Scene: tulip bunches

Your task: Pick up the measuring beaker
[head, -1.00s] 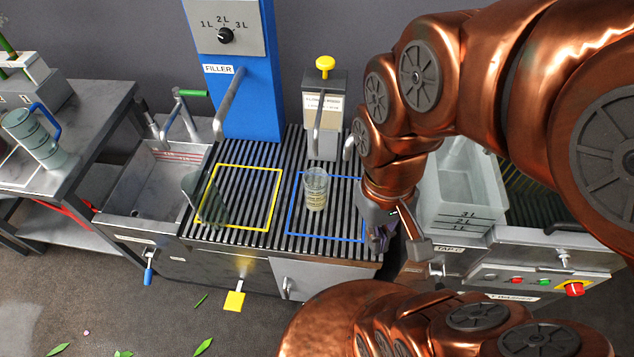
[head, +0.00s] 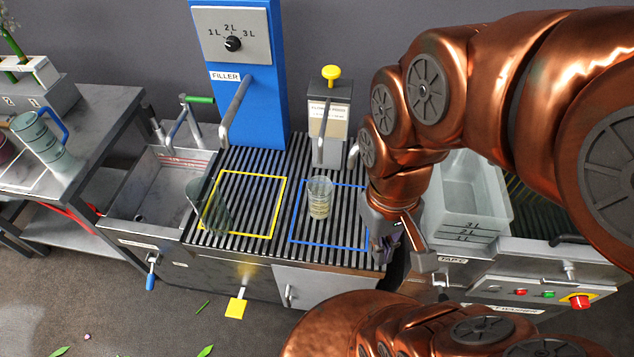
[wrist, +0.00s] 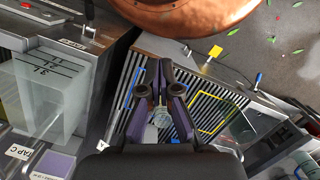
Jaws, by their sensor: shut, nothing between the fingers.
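A clear beaker (head: 320,199) with yellowish markings stands upright inside the blue square outline (head: 301,238) on the slatted grate. My gripper (head: 388,250) is to the right of it in the head view, near the blue outline's right side, apart from the beaker. In the wrist view my dark fingers (wrist: 161,68) come together at the tips, shut with nothing between them. Part of the beaker (wrist: 160,117) seems to show between the finger bases, mostly hidden. A dark glass vase (head: 215,214) stands at the left of the yellow square outline (head: 282,192).
The blue filler column (head: 257,115) and a flower food dispenser (head: 330,115) stand behind the grate. A clear graduated tank (head: 465,205) is to the right, a sink (head: 160,185) to the left. A jug with a blue handle (head: 42,142) stands on the left table.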

